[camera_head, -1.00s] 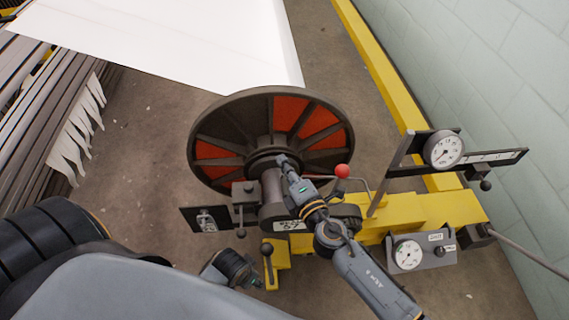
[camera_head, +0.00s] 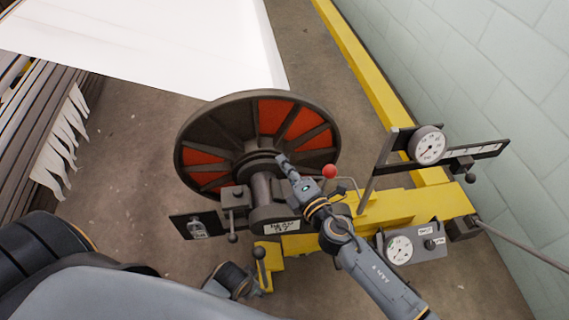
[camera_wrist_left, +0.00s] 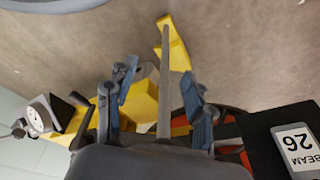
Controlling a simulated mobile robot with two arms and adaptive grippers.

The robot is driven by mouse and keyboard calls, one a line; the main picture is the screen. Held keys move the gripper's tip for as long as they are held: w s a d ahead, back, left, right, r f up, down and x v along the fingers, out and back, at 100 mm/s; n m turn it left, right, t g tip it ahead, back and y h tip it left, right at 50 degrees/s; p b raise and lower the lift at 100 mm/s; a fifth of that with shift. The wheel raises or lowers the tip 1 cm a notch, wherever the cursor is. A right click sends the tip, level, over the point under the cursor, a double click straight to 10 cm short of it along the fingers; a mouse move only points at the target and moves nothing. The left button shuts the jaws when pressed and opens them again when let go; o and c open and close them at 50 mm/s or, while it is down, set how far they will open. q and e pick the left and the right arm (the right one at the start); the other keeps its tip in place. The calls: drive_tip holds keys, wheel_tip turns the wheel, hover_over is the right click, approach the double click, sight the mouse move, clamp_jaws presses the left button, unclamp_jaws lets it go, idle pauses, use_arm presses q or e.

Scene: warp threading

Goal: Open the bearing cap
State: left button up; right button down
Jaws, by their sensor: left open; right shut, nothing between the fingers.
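A dark bearing housing (camera_head: 275,217) with a white label sits around the shaft in front of the large reel (camera_head: 187,158) with red-orange panels. I cannot tell the exact edges of its cap, as my right gripper and arm partly cover it. A red ball knob (camera_head: 330,171) stands just right of the right gripper. My right gripper (camera_head: 283,160) is shut and empty, in front of the reel's hub. In the left wrist view my left gripper (camera_wrist_left: 160,92) is open. A grey bar (camera_wrist_left: 166,75) shows between its fingers; I cannot tell how deep.
A yellow frame (camera_head: 400,203) carries a dial gauge on an arm (camera_head: 428,146) and a gauge box (camera_head: 402,249). Black lever knobs (camera_head: 259,253) stand at the front. A white sheet (camera_head: 150,45) runs back from the reel. A wall (camera_head: 480,60) bounds the right.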

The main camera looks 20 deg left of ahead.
idle(0.6)
drive_tip(key=v, duration=1.2)
